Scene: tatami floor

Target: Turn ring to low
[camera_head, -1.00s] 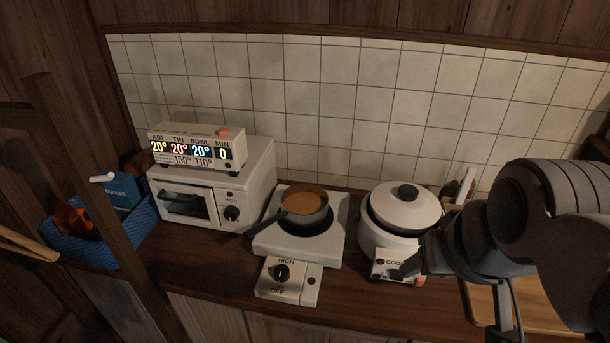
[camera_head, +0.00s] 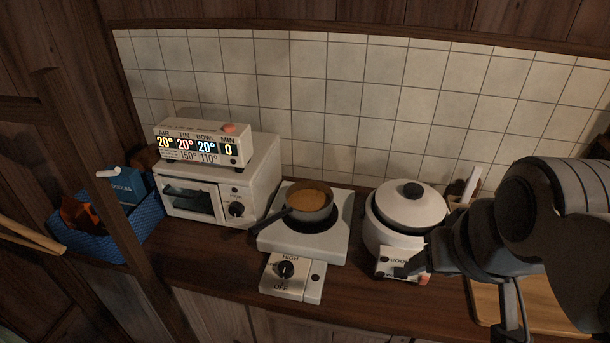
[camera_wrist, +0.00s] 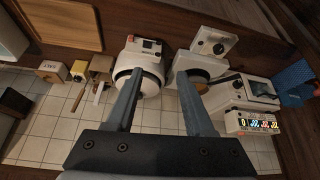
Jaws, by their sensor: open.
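The ring is a white single hot plate (camera_head: 335,240) on the counter, with a dark round heating surface. A pan (camera_head: 312,204) of orange-brown contents stands on it, its handle pointing left. The ring's black knob (camera_head: 285,270) is on the control box in front, marked HIGH above and OFF below. Its exact setting is too small to read. In the wrist view, upside down, the knob (camera_wrist: 218,47) is at the upper right. My gripper (camera_head: 408,269) is in front of the rice cooker, right of the knob and apart from it. The wrist view shows its two fingers (camera_wrist: 160,76) spread and empty.
The white rice cooker (camera_head: 410,207) stands right of the ring, close to my gripper. A toaster oven (camera_head: 262,178) with a display box (camera_head: 200,143) on top stands left. A blue basket (camera_head: 150,213) is further left. A wooden board (camera_head: 545,305) lies at right.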

